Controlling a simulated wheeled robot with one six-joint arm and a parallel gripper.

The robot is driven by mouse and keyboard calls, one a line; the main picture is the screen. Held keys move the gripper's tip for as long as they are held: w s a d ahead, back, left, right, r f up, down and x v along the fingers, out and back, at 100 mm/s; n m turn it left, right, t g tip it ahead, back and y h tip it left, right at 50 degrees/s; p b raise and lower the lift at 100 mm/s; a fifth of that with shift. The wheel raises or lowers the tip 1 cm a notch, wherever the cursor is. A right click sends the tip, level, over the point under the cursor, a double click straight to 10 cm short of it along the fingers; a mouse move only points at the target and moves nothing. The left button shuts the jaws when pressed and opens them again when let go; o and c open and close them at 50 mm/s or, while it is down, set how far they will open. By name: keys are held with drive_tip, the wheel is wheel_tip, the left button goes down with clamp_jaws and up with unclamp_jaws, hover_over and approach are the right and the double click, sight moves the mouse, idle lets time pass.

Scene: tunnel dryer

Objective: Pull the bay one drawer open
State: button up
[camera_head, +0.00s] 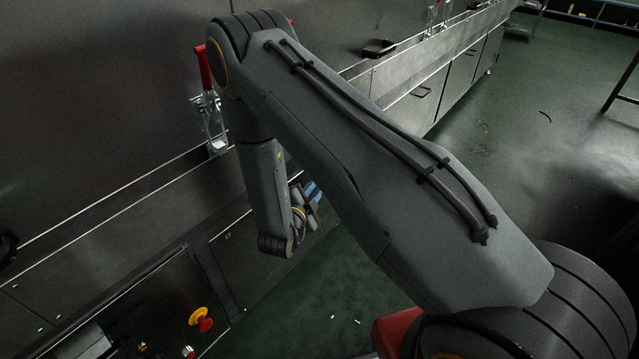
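My arm crosses the middle of the view and hides part of the dryer's side. My gripper (312,193) hangs low near the lower front panel, partly behind my arm. Its fingers are small and dark, with some blue on them, and I cannot tell whether they are open or shut. The lower dark metal front (235,245) has panel seams beside my wrist. No label shows which panel is the bay one drawer, and its handle is not clearly visible. I cannot tell whether the gripper touches anything.
A red-handled toggle clamp (212,120) is on the upper panel. A black handle (380,48) and a lower door handle (421,91) are farther along. A red and yellow emergency stop (201,319) is at lower left.

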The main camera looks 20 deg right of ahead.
drive_tip(key=shift+x, duration=1.75)
clamp_jaws()
